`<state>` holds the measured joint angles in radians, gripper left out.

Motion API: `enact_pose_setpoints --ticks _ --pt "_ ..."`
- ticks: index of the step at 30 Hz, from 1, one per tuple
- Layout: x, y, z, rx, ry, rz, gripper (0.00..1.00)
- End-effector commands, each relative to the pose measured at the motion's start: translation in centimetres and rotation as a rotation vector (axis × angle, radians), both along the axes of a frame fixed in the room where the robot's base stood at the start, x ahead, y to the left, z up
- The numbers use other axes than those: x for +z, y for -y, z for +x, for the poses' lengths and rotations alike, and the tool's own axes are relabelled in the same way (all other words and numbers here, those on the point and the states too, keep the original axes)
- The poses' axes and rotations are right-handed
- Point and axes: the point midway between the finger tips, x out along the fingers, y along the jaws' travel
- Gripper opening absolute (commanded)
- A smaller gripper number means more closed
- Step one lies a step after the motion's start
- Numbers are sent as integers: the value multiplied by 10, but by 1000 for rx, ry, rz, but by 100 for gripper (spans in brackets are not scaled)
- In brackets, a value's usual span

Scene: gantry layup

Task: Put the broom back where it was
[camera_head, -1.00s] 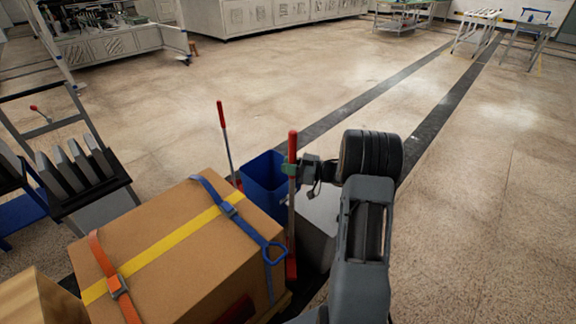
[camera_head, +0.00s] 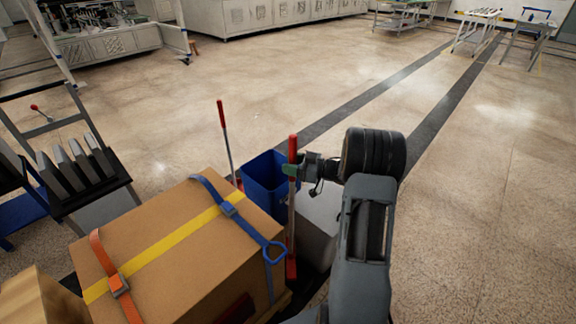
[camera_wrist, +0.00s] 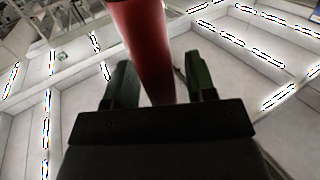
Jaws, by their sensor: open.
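The broom (camera_head: 291,210) stands roughly upright beside the strapped cardboard box, with a red grip on top, a grey shaft and a red part low down. Its foot is partly hidden by the box and dark shadow. My gripper (camera_head: 291,170) is at the red grip near its top. In the wrist view my gripper (camera_wrist: 160,82) is open, with one green finger on each side of the red handle (camera_wrist: 150,45). I cannot tell whether either finger touches it.
A blue bin (camera_head: 264,180) stands just behind the broom, with another red-handled pole (camera_head: 225,140) to its left. The cardboard box (camera_head: 180,250) with straps fills the lower left. A rack of grey plates (camera_head: 75,170) is farther left. Floor to the right is clear.

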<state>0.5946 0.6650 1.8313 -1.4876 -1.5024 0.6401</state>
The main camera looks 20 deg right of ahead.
Motion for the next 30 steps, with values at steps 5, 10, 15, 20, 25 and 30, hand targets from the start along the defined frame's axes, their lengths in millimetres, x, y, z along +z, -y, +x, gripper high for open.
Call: enact_pose_setpoints --ticks 5,10,15,20,25,30 --pt "-1 31 -25 -7 -3 3 51" --pt "-1 55 -46 -6 -3 1 51" --pt "-1 73 -61 -5 -1 1 51" --pt "-1 83 -70 -3 -2 2 51" --pt "-1 86 -73 -2 -2 2 51" --pt "-1 86 -73 -2 -2 2 51"
